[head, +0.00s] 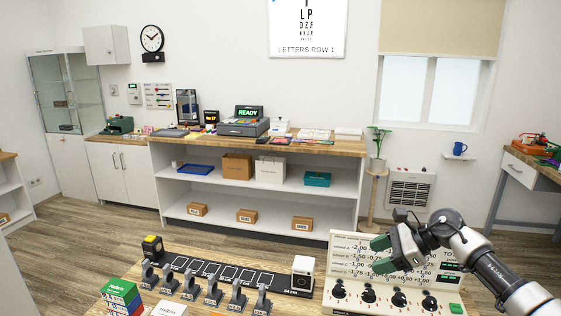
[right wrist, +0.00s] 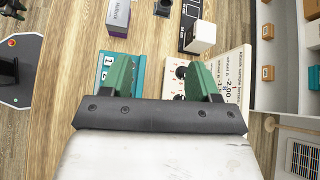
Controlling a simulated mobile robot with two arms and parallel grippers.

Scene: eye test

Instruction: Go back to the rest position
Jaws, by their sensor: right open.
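My right gripper (head: 381,255) comes in from the right in the head view. Its green fingers are apart with nothing between them, in front of the upper part of a cream panel (head: 345,243) with printed values and several black knobs. In the right wrist view, my right gripper (right wrist: 157,78) shows two separate green fingers over the wooden table (right wrist: 60,80). Part of the cream panel (right wrist: 236,68) lies behind the right-hand finger there. My left gripper is in neither view.
A white cube (head: 302,272), a dark rail (head: 205,263), several grey holders (head: 212,292) and a green-and-red stack (head: 121,296) stand on the near table. A back counter (head: 330,148) carries devices and papers. Wooden floor (head: 90,255) lies open between them.

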